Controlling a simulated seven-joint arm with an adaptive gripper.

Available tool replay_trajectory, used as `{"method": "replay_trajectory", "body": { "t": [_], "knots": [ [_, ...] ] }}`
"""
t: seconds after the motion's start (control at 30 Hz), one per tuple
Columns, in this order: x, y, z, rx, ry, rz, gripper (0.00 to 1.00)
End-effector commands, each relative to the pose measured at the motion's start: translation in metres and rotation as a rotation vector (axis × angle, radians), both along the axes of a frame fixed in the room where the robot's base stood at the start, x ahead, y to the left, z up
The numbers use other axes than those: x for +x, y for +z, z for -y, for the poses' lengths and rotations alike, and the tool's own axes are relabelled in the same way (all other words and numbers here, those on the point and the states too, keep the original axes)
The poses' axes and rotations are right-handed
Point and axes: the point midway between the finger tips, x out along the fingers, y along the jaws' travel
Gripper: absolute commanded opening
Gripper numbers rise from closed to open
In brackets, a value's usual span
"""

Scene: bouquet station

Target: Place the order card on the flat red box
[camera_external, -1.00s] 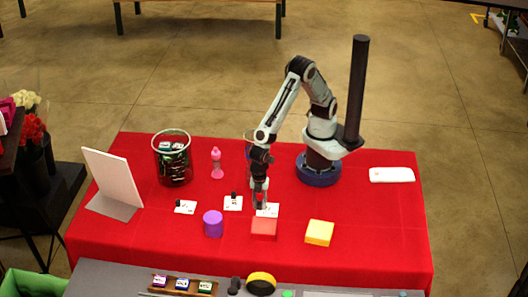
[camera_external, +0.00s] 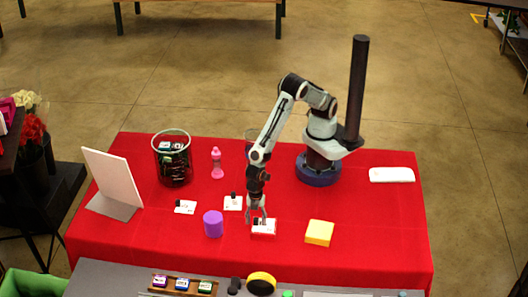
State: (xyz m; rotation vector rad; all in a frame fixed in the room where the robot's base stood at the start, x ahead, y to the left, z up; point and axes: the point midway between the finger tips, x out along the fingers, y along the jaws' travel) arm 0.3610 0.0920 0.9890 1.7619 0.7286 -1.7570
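The order card (camera_external: 268,227), white with dark marks, lies over the top of the flat red box, at the front middle of the red table. The flat red box (camera_external: 264,235) shows only as a thin red edge under the card. My gripper (camera_external: 257,219) points down just above the card. Its fingers look spread apart, with a small dark piece on the card between and below them. The view is too small to show whether a finger touches the card.
A purple cylinder (camera_external: 213,224) stands left of the box and a yellow block (camera_external: 319,233) right of it. Two other white cards (camera_external: 185,208) (camera_external: 234,204) lie behind left. A pink bottle (camera_external: 217,164), glass jar (camera_external: 173,160) and white panel (camera_external: 113,177) stand farther back.

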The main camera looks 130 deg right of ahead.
Motion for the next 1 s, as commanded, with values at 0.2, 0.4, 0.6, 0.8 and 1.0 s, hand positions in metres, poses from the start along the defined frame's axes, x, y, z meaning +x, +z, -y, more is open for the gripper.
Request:
{"method": "replay_trajectory", "body": {
  "t": [0.2, 0.4, 0.6, 0.8, 1.0],
  "knots": [
    [0.000, 0.000, 0.000, 0.000, 0.000, 0.000, 0.42],
    [0.001, 0.020, 0.000, 0.001, 0.000, 0.004, 0.42],
    [0.001, 0.066, 0.000, 0.001, 0.000, 0.006, 0.42],
    [0.001, 0.106, 0.000, 0.001, 0.001, 0.004, 0.42],
    [0.000, 0.122, 0.000, 0.001, 0.000, 0.001, 0.42]
  ]
}}
